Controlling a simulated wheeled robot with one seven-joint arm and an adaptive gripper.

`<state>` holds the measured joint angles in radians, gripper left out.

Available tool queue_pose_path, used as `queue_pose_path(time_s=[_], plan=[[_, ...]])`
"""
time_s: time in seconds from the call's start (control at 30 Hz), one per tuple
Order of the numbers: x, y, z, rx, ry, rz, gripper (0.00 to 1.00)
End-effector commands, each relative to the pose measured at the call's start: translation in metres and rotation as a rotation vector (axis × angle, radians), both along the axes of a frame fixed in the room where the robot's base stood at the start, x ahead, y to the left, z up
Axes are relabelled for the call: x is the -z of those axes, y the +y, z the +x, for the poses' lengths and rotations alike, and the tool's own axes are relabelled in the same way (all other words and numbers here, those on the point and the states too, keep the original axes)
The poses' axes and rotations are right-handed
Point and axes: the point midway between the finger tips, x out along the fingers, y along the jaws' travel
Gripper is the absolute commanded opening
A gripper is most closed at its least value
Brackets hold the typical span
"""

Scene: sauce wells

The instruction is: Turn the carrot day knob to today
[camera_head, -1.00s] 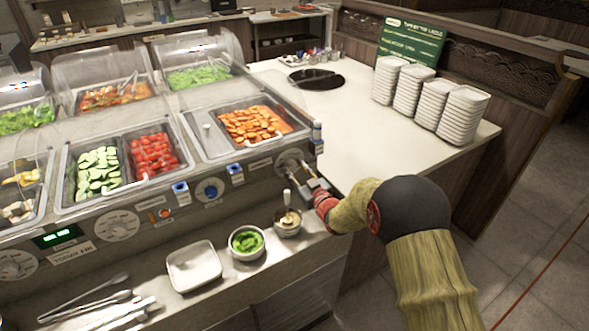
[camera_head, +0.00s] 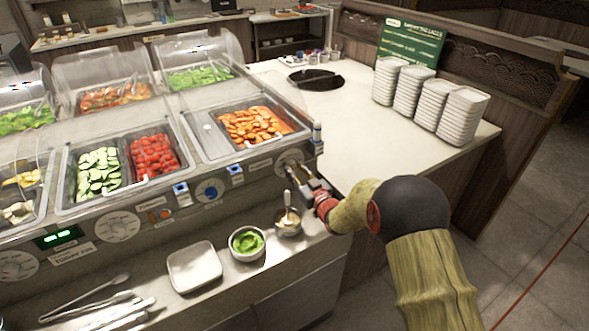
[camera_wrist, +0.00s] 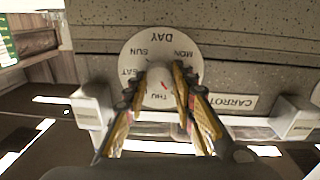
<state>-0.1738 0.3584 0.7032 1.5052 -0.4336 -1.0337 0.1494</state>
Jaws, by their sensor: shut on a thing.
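The carrot day dial (camera_wrist: 130,62) is a pale round plate on the counter's front panel. It appears upside down in the wrist view, with DAY, MON, SUN, SAT and THU readable; the other days are hidden. The knob (camera_wrist: 158,80) at its centre has a small red mark, and which day it points to is unclear. My gripper (camera_wrist: 164,78) is shut on the knob, a finger on each side. In the head view, my gripper (camera_head: 308,178) reaches the dial (camera_head: 289,158) at the panel's right end. A TODAY FRI label (camera_head: 72,254) sits at the panel's left.
A CARROT label (camera_wrist: 233,101) is beside the dial, with a rail and pale brackets (camera_wrist: 91,106) around my fingers. Below are a bowl with a spoon (camera_head: 288,226), a green sauce bowl (camera_head: 247,257) and a white dish (camera_head: 194,276). Stacked plates (camera_head: 462,115) stand at right.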

Motion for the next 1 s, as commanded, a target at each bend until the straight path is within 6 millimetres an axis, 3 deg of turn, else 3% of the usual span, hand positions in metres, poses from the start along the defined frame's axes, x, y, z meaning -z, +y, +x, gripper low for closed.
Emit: queue_pose_path(time_s=[1.0], plan=[[-0.0013, -0.0028, 0.0011, 0.002, 0.525, 0.773, 0.01]])
